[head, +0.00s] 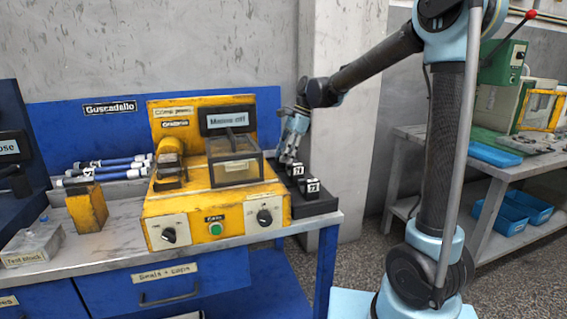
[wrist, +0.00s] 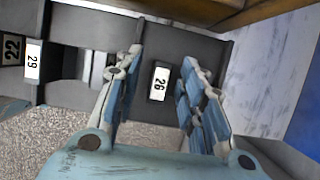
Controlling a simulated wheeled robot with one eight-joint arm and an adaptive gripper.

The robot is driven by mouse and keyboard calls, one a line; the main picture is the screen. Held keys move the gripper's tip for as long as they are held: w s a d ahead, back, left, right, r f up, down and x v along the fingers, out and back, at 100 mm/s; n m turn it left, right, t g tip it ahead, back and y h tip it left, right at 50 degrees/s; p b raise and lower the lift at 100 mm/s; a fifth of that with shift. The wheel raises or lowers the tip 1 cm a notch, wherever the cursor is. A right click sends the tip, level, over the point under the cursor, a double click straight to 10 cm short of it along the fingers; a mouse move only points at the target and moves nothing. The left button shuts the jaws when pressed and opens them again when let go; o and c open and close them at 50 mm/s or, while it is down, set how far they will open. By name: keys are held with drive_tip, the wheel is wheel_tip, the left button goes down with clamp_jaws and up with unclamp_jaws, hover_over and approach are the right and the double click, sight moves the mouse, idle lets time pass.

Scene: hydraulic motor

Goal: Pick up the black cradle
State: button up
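Black blocks with white number labels stand in a row on a dark base at the right side of the yellow machine; I take these as the black cradles. In the head view the front one (head: 311,189) is clear of my gripper (head: 289,157), which points down over the back of the row. In the wrist view my gripper (wrist: 163,57) is open, and a dark block labelled 26 (wrist: 158,97) shows between its fingers. Nothing is held. Whether the fingers reach down beside the block cannot be told.
Blocks labelled 29 (wrist: 33,75) and 22 (wrist: 12,50) are at the left in the wrist view. The yellow machine (head: 205,205) with its clear box (head: 236,172) stands close to the left of the row. A concrete pillar (head: 345,120) rises behind.

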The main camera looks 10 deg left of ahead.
clamp_jaws()
